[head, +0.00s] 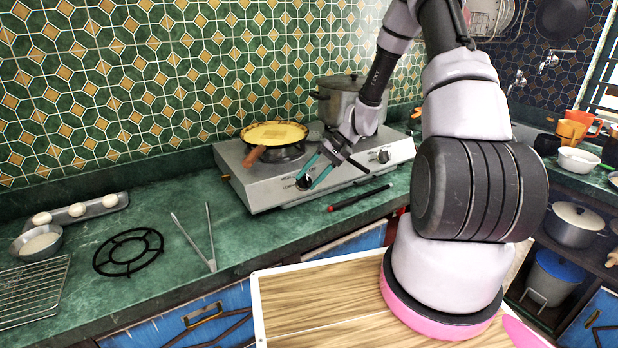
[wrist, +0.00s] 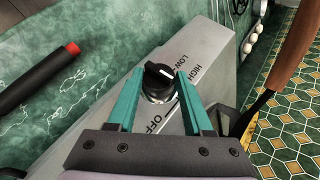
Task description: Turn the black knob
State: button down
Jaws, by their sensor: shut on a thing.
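The black knob (wrist: 157,80) is on the sloped front panel of the silver gas hotplate (wrist: 192,62). It sits between the teal fingers of my gripper (wrist: 158,74), which is shut on it. The knob's white mark lies on its side towards the printed LOW and HIGH; OFF is printed nearer my gripper's base. In the head view, my gripper (head: 309,174) reaches down to the left knob of the hotplate (head: 262,191), whose dark edge shows between the fingers. A second black knob (head: 383,156) is on the right of the panel, apart from my gripper.
A pan with yellow food (head: 274,134) stands on the left burner; its wooden handle (head: 255,154) points forward. A lidded pot (head: 345,100) stands at the back right. A black stick with a red tip (head: 358,197) lies in front. Tongs (head: 194,241) and a black trivet (head: 128,252) lie left.

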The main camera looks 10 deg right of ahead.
jog(key=shift+d+f+y, duration=0.1)
jog(key=shift+y, duration=0.2)
dwell(0.4)
jog(key=shift+c, duration=1.6)
grip_release()
jog(key=v, duration=1)
jog(key=shift+d+r, duration=0.3)
